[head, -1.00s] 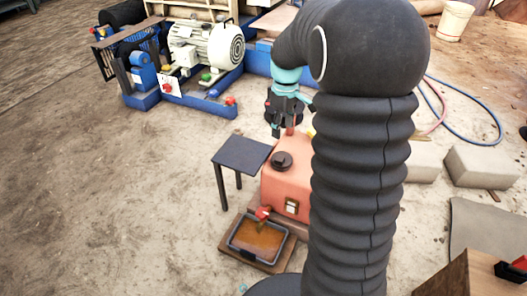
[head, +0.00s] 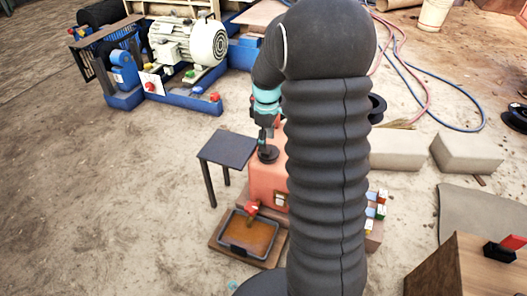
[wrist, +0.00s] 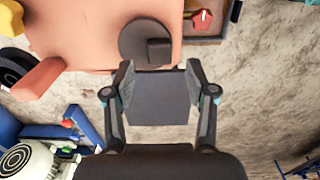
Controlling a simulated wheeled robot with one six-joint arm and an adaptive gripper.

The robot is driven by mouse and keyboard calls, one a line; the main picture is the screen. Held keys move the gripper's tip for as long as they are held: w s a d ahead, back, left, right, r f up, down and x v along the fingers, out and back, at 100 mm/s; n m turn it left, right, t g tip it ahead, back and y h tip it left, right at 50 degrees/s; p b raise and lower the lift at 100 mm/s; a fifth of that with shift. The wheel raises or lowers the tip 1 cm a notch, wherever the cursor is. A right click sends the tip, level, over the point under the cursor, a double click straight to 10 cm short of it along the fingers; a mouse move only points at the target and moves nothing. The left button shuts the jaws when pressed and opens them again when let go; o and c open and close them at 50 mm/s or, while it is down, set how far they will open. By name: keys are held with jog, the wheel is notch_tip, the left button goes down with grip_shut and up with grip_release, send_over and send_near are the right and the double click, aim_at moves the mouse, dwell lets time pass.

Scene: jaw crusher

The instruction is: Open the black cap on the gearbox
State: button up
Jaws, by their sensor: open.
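The gearbox (head: 263,182) is a salmon-orange box, partly hidden behind my arm in the head view. Its round black cap (head: 268,155) sits on the top. In the wrist view the cap (wrist: 133,37) is a dark disc with a raised block on it, at the edge of the orange gearbox top (wrist: 75,30). My gripper (wrist: 160,70) is open and empty, its two fingers apart, with the cap just beyond the fingertips in that view. In the head view my gripper (head: 266,142) is directly above the cap; contact cannot be told.
A small dark table (head: 228,150) stands left of the gearbox. A tray of brown liquid (head: 249,232) lies in front, below a red-handled valve (head: 251,208). A blue-framed motor unit (head: 185,45) stands behind. Concrete blocks (head: 466,153) lie right. Floor at left is clear.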

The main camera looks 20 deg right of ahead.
aim_at(268, 150)
jog(key=shift+f+b, duration=0.3)
jog(key=shift+f, duration=1.8)
